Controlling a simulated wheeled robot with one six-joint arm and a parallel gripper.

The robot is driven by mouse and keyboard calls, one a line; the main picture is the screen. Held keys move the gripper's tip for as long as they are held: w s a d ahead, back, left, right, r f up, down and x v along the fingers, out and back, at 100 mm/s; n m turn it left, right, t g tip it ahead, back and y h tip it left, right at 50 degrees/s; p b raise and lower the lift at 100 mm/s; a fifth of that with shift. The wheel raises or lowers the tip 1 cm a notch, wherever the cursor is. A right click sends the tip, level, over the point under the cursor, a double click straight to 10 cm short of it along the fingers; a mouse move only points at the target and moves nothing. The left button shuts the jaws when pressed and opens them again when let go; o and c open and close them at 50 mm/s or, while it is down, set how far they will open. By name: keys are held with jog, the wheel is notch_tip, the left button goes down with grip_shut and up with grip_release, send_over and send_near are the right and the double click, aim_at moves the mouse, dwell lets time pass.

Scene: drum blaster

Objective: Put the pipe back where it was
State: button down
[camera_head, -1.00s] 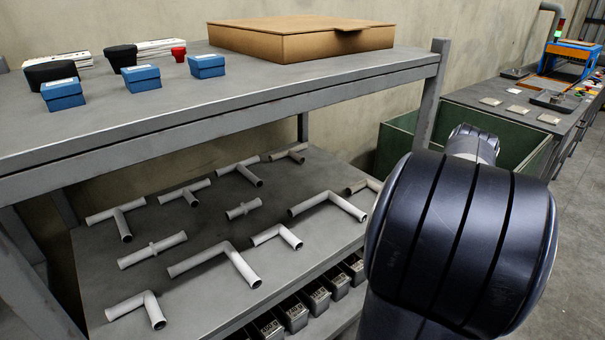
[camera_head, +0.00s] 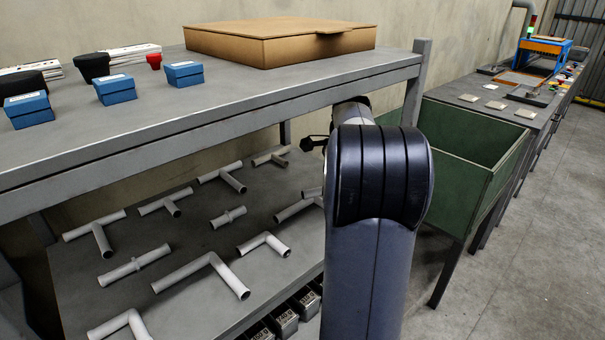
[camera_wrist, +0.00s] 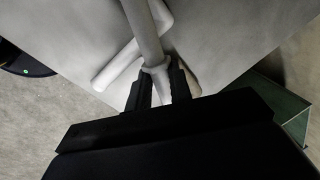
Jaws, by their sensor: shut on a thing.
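In the wrist view, my gripper (camera_wrist: 158,76) is shut on a pale grey pipe (camera_wrist: 145,35), which runs away from the fingers to the top edge. Its far end is out of view. Another pale pipe (camera_wrist: 118,67) lies behind it on the grey shelf surface. In the head view, my arm hides most of the gripper and the held pipe. Several pipes lie spread on the lower shelf (camera_head: 205,300), among them a T-shaped one (camera_head: 98,230), an elbow (camera_head: 265,243) and a short straight one (camera_head: 228,217). One pipe (camera_head: 300,207) is partly hidden by my arm.
The upper shelf (camera_head: 300,103) overhangs the pipes and carries a cardboard box (camera_head: 285,43) and small blue boxes (camera_head: 115,90). Its post (camera_head: 418,75) stands near my arm. A green bin (camera_head: 465,175) is to the right. Metal boxes (camera_head: 285,320) sit below.

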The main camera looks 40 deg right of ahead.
jog(key=p, duration=0.4)
send_over(302, 185)
jog(key=shift+s, duration=0.2)
jog(key=b+x, duration=0.1)
jog(key=b, duration=0.1)
jog(key=b+x, duration=0.2)
jog(key=b, duration=0.1)
jog(key=shift+s+a+f, duration=0.1)
jog(key=shift+s+f, duration=0.15)
jog(key=shift+f, duration=0.1)
jog(key=shift+s+f, duration=0.15)
jog(key=shift+f, duration=0.5)
jog(key=c, duration=1.6)
grip_release()
jog(key=shift+a+f, duration=0.1)
jog(key=shift+f, duration=0.05)
jog(key=shift+o, duration=0.2)
jog(key=shift+r, duration=0.3)
jog(key=p+v, duration=0.2)
jog(key=v, duration=0.6)
jog(key=shift+r, duration=0.3)
